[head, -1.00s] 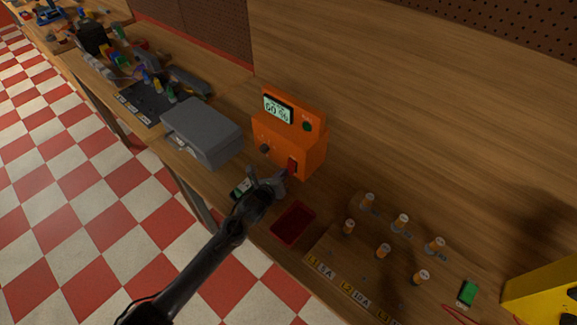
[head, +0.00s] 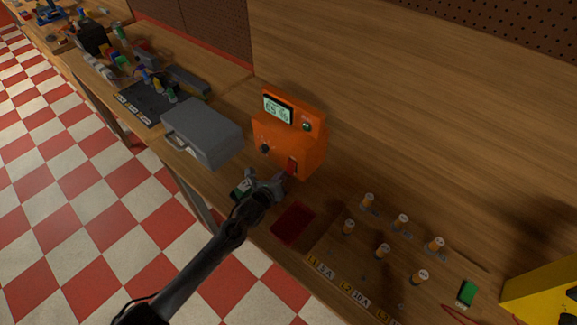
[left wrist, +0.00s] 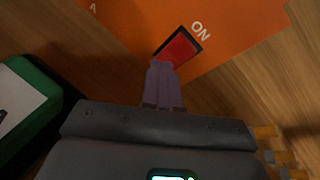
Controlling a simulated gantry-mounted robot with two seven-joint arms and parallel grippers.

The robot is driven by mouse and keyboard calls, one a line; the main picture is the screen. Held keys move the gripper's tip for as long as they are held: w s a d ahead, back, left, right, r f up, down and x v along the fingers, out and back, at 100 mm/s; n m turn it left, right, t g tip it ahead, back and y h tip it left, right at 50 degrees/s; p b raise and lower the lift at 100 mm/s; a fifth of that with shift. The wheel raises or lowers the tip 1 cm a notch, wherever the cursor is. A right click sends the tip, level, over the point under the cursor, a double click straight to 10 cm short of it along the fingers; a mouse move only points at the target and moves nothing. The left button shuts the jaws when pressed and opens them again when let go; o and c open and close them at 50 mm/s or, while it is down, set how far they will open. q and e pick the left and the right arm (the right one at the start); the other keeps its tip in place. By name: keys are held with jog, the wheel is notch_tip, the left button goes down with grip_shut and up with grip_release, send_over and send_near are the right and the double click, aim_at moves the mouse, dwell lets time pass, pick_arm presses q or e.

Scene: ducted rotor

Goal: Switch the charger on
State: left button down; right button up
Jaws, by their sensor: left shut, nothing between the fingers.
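The orange charger (head: 290,145) stands on the bench against the wooden wall, with a lit display (head: 277,108) and a green lamp (head: 307,127) on its upper part. Its red switch (head: 292,165) is low on the front. In the left wrist view the red switch (left wrist: 181,47) sits in a black frame beside the word "ON". My left gripper (head: 286,178) is shut and empty, just in front of the switch. In the left wrist view its fingertips (left wrist: 162,66) are at the switch's lower end; I cannot tell whether they touch. My right gripper is not in view.
A grey case (head: 205,132) stands left of the charger. A dark red tray (head: 293,223) is in front. Several orange-and-white cylinders (head: 383,251) stand on a board to the right.

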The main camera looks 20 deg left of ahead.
pick_arm(q)
jog(key=shift+s+a+f+p, duration=0.2)
jog(key=shift+s+a+f, duration=0.05)
jog(key=shift+s, duration=0.25)
jog(key=shift+s+a+f+p, duration=0.2)
jog(key=shift+s, duration=0.25)
jog(key=shift+s+a+f+p, duration=0.2)
jog(key=shift+s+a+f, duration=0.05)
jog(key=shift+s, duration=0.25)
jog(key=shift+s+a+f, duration=0.2)
jog(key=shift+s+f, duration=0.15)
jog(key=shift+s, duration=0.25)
jog(key=shift+r, duration=0.1)
